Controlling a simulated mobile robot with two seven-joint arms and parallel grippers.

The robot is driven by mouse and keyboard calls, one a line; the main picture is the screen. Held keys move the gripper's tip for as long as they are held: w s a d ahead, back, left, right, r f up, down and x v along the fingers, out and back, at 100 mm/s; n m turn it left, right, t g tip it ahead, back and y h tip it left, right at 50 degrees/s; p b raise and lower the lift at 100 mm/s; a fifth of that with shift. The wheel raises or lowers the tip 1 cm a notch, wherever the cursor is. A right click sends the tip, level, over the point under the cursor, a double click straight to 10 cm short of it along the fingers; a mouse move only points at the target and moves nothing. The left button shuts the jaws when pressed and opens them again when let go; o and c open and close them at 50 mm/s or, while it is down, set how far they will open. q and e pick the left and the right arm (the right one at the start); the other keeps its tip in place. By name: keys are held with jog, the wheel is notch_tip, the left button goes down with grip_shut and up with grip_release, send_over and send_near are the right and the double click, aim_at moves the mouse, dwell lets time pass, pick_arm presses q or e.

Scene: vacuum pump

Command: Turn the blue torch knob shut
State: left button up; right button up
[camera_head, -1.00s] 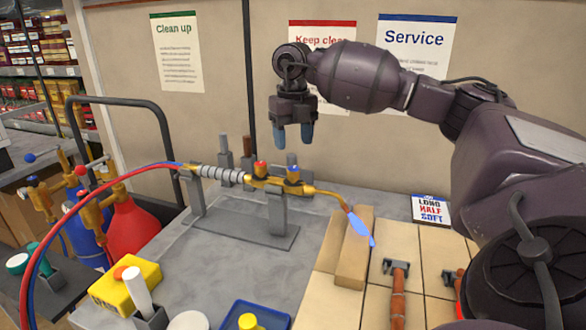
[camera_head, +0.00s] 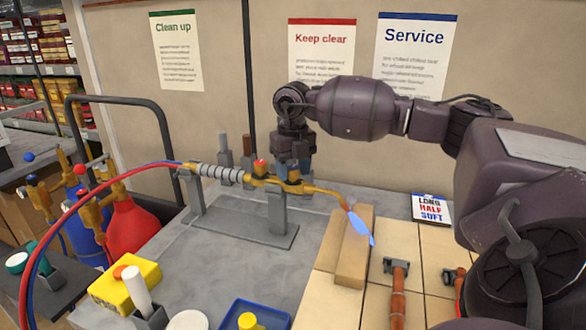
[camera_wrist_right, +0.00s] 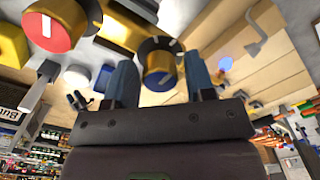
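The torch (camera_head: 318,190) is brass-coloured and lies in a grey stand, with a blue flame (camera_head: 359,226) at its tip. Its blue knob (camera_wrist_right: 157,64) shows in the right wrist view in a yellow collar, between and just beyond my fingertips. My right gripper (camera_head: 293,174) points down over this knob and largely hides it in the head view. Its two blue fingers are apart, one on each side of the knob; I cannot tell whether they touch it. The red knob (camera_head: 261,167) is just left of the gripper; it also shows in the wrist view (camera_wrist_right: 50,27). My left gripper is out of view.
Red and blue hoses (camera_head: 105,185) run from the torch to gas bottles at the left. Firebricks (camera_head: 352,250) lie under the flame, with hammers (camera_head: 397,290) in front. A yellow box (camera_head: 125,284) and a blue tray (camera_head: 262,312) stand at the front. The wall (camera_head: 240,100) is behind.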

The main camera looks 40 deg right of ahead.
jog(key=c, duration=0.7)
